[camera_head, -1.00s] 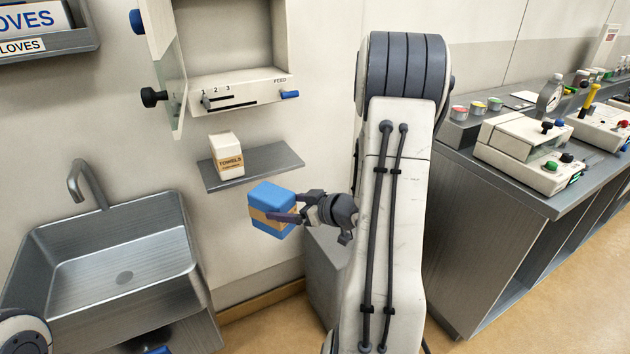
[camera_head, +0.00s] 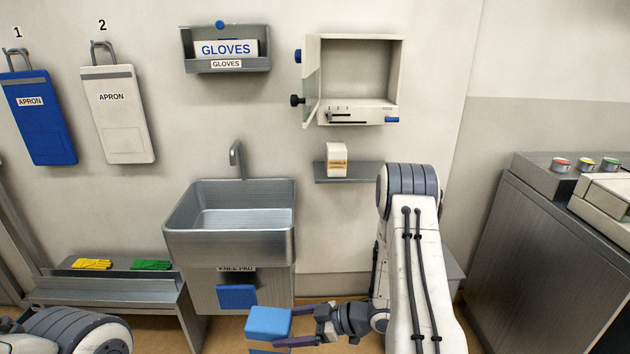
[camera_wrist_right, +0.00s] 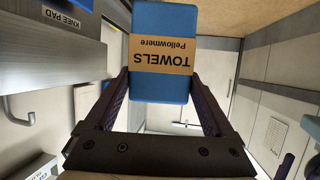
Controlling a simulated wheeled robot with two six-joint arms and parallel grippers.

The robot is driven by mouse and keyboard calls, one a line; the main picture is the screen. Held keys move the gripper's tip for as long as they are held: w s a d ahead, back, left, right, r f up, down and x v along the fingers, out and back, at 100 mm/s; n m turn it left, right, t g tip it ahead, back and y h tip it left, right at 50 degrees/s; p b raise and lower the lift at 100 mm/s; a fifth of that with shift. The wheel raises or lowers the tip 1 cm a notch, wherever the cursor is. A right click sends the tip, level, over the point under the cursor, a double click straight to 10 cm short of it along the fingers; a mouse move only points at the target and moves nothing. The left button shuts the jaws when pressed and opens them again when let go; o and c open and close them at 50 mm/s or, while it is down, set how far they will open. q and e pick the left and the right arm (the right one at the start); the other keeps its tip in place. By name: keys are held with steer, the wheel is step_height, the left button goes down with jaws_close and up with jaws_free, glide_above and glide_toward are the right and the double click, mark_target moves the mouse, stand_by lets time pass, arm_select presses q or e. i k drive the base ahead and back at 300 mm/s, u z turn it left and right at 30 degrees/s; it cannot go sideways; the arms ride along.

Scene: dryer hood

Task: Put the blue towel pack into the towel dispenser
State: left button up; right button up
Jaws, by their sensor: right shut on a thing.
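The blue towel pack (camera_head: 268,322) is at the bottom middle of the head view, in front of and below the sink. My right gripper (camera_head: 298,325) is shut on it, one finger on each side. In the right wrist view the pack (camera_wrist_right: 160,85) shows a brown band reading "TOWELS Pellowmere", upside down, between the fingers. The towel dispenser (camera_head: 352,80) hangs on the wall, its door (camera_head: 312,85) swung open to the left and its inside empty. Of my left arm only a rounded part shows at the lower left; its gripper is out of view.
A white towel pack (camera_head: 337,160) stands on a grey shelf (camera_head: 360,173) below the dispenser. The sink (camera_head: 230,230) is left of that shelf. A glove box holder (camera_head: 226,52) is left of the dispenser. A metal cabinet (camera_head: 530,230) stands at right.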

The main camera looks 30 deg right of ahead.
mark_target(357, 104)
steer(key=k, duration=0.2)
steer(key=u, duration=0.35)
steer(key=i, duration=0.95)
steer(key=z, duration=0.75)
